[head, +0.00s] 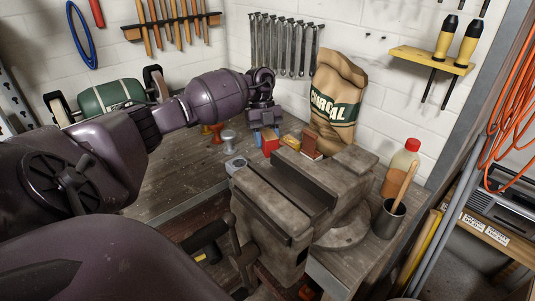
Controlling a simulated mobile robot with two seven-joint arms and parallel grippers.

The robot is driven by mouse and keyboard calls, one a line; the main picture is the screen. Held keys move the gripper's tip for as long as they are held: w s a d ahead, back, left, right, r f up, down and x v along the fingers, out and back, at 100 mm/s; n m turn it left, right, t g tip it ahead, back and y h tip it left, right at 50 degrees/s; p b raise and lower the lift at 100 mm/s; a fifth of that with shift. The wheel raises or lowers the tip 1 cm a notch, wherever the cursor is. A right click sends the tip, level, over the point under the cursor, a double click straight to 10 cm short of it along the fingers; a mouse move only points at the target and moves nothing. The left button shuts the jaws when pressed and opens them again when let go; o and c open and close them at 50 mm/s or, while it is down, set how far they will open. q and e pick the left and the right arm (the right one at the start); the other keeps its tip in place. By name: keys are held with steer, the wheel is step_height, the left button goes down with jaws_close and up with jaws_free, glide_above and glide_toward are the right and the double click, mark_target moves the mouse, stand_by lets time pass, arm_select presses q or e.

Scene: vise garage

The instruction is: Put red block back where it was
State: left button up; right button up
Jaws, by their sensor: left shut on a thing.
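My left gripper (267,134) points down behind the vise and is shut on the red block (270,147). Its blue fingertips sit at the top of the block. The vise (300,195) stands in front and may hide the block's lower part, so I cannot tell whether it touches the bench. My right gripper is not in view.
A charcoal bag (336,100) stands behind. A bottle (402,166) and a dark cup (388,217) stand right of the vise.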

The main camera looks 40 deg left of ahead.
mark_target(268, 164)
arm_select(q)
steer(key=shift+f, duration=0.85)
step_height(268, 164, down, 3)
steer(key=shift+f+b, duration=0.15)
steer(key=shift+b, duration=0.15)
steer(key=shift+f, duration=0.25)
steer(key=o, duration=0.9)
steer(key=shift+f, duration=0.15)
steer(key=shift+o, duration=0.2)
